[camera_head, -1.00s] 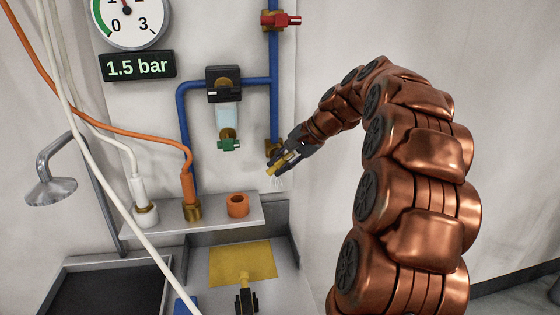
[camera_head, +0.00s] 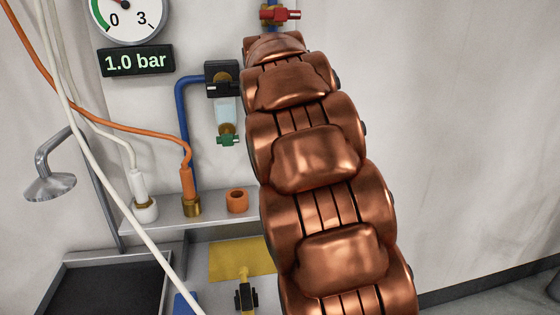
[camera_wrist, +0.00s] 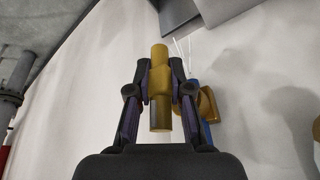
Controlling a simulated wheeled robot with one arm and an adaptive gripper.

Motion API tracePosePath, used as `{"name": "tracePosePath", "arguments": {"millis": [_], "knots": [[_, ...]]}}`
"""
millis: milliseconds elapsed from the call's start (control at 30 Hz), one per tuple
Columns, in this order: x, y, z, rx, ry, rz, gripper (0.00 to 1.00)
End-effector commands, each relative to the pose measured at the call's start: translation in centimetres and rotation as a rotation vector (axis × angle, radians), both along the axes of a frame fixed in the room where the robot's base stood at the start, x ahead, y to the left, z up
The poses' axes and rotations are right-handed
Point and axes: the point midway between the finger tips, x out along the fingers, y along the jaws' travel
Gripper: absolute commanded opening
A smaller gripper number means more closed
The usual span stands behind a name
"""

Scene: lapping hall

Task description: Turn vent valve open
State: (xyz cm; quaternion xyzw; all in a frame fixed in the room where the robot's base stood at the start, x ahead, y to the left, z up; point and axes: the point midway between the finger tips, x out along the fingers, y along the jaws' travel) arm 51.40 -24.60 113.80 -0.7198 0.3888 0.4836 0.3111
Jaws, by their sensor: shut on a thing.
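In the wrist view my gripper (camera_wrist: 160,88) is shut on a yellow bar-shaped handle (camera_wrist: 160,60), with a finger on each side. A brass fitting (camera_wrist: 208,104) and a piece of blue pipe (camera_wrist: 205,132) show just right of the fingers. Thin white streaks (camera_wrist: 182,46) show near the handle's upper end. In the head view my copper arm hides the gripper, the vent valve and the lower part of the right-hand blue pipe. The digital display (camera_head: 137,62) reads 1.0 bar, below a round gauge (camera_head: 128,18).
A red-handled valve (camera_head: 280,14) sits above my arm. A regulator (camera_head: 222,78) with a green drain valve (camera_head: 227,138) is left of it. The shelf (camera_head: 170,222) holds an orange ring (camera_head: 237,200) and hose ends. The wall at right is clear.

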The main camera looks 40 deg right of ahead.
Motion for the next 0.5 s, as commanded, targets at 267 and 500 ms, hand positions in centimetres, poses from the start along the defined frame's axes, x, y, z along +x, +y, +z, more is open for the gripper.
{"name": "tracePosePath", "arguments": {"millis": [267, 500], "knots": [[-0.02, 0.00, -0.08, -0.050, 0.026, 0.001, 0.00], [-0.04, 0.00, -0.09, -0.054, 0.029, 0.000, 0.00]]}}
